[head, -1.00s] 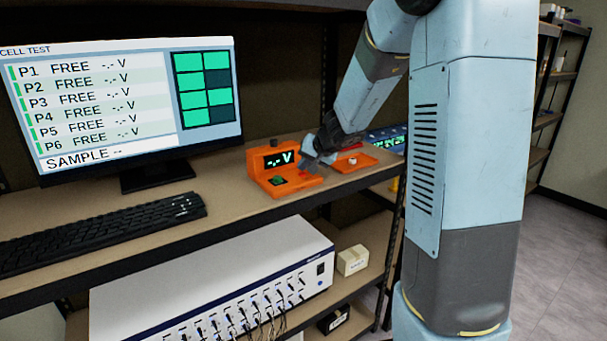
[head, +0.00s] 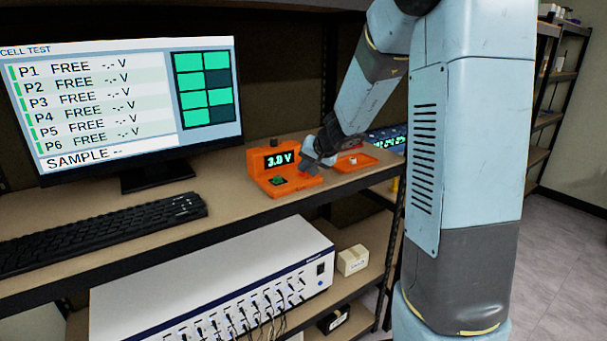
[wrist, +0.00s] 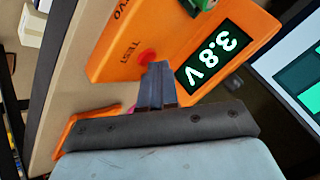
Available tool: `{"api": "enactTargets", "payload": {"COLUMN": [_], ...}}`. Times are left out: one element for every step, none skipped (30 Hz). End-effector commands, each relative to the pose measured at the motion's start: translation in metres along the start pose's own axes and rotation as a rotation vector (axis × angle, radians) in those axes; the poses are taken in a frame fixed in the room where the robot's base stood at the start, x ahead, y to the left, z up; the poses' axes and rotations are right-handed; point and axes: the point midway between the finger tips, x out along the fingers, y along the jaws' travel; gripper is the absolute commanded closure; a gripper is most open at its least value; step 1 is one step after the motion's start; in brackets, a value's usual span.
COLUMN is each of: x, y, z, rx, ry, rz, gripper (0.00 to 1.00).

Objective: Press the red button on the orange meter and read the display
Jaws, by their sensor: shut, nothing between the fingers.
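The orange meter (head: 262,161) stands on the bench to the right of the monitor. Its display (head: 278,159) is lit, and in the wrist view the display (wrist: 216,56) reads 3.8 V. The red button (wrist: 147,57) sits on the meter's face beside the word TEST. My gripper (wrist: 155,72) is shut and empty, with its fingertips at the red button and partly covering it; I cannot tell exactly how far it is pressed. In the head view my gripper (head: 305,168) is at the meter's right side. A green piece (head: 278,180) sits at the meter's front.
An orange tray (head: 372,160) lies right of the meter, partly behind my arm. The monitor (head: 125,105) shows P1 to P6 as FREE. A keyboard (head: 100,230) lies in front of it. A white instrument with cables (head: 215,285) is on the shelf below.

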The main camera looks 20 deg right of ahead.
Motion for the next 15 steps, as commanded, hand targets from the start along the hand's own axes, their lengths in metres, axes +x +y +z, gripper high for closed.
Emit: {"api": "enactTargets", "payload": {"x": [-0.0014,-0.0022,-0.0034,-0.0042,-0.0049,-0.0057,-0.0061,-0.0063,-0.0064,-0.0064,-0.0064,-0.0064,-0.0064,-0.0064,-0.0067], "y": [-0.0011,-0.0017,-0.0025,-0.0031,-0.0036,-0.0042,-0.0044,-0.0045,-0.0045,-0.0045,-0.0044,-0.0045,-0.0045,-0.0044,-0.0047], "z": [-0.0012,-0.0018,-0.0026,-0.0032,-0.0038,-0.0043,-0.0046,-0.0047,-0.0048,-0.0047,-0.0047,-0.0047,-0.0047,-0.0048,-0.005], "rx": [0.0,0.0,-0.001,-0.001,0.0,0.0,0.0,-0.001,-0.001,0.0,0.0,0.0,0.0,0.0,0.0], "ry": [0.001,0.001,0.001,0.001,0.001,0.001,0.001,0.001,0.001,0.0,0.0,0.0,0.0,0.0,0.001], "rz": [-0.001,-0.001,0.0,0.0,0.0,0.0,0.0,0.0,0.0,0.0,0.0,0.0,0.0,0.0,0.0], "gripper": [1.0,1.0,1.0,1.0,1.0,1.0,1.0,1.0,1.0,1.0,1.0,1.0,1.0,1.0,1.0]}}
